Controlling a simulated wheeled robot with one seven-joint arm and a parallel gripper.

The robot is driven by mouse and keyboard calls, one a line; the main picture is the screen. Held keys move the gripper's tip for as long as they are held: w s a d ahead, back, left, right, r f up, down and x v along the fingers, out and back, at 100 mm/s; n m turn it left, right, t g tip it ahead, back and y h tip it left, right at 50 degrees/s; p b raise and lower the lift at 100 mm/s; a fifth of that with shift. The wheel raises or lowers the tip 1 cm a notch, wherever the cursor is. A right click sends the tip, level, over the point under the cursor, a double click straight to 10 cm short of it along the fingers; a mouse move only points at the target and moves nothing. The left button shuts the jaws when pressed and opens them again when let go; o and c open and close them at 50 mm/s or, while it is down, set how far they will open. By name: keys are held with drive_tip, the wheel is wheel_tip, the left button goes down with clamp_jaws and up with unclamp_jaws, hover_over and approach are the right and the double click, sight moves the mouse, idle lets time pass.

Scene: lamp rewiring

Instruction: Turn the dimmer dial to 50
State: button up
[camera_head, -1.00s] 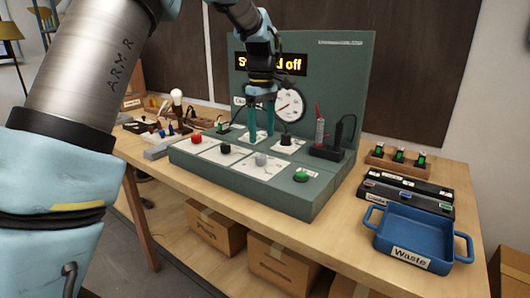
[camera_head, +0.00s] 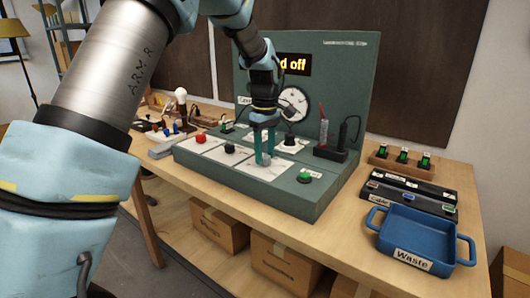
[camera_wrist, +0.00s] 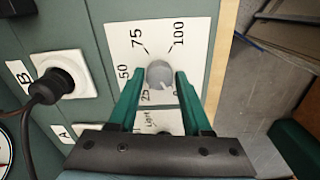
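The dimmer dial (camera_wrist: 159,74) is a round grey knob on a white plate marked 0, 25, 50, 75 and 100, seen in the wrist view. Its pointer is hard to make out.
The console (camera_head: 235,182) also carries a red button (camera_head: 200,139), a black knob (camera_head: 229,148), a green button (camera_head: 304,177) and a round gauge (camera_head: 293,103). A plug with a black cable (camera_wrist: 52,84) sits beside the dial plate. A blue waste tray (camera_head: 412,240) stands at the right.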

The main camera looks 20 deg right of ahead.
clamp_jaws()
drive_tip(key=shift+m, duration=0.3)
drive_tip(key=m+p, duration=0.1)
drive_tip(key=m, duration=0.8)
drive_tip(key=shift+p, duration=0.4)
drive_tip(key=m, duration=0.4)
drive_tip(key=shift+w+p, duration=0.1)
drive_tip(key=shift+p, duration=0.2)
drive_tip(key=m, duration=0.3)
drive_tip(key=shift+r+m+p, duration=0.1)
drive_tip(key=shift+m+p, duration=0.2)
drive_tip(key=shift+p, duration=0.1)
drive_tip(key=m+p, duration=0.1)
drive_tip(key=m, duration=0.5)
drive_tip(key=shift+m+p, duration=0.3)
drive_tip(key=shift+m, duration=0.1)
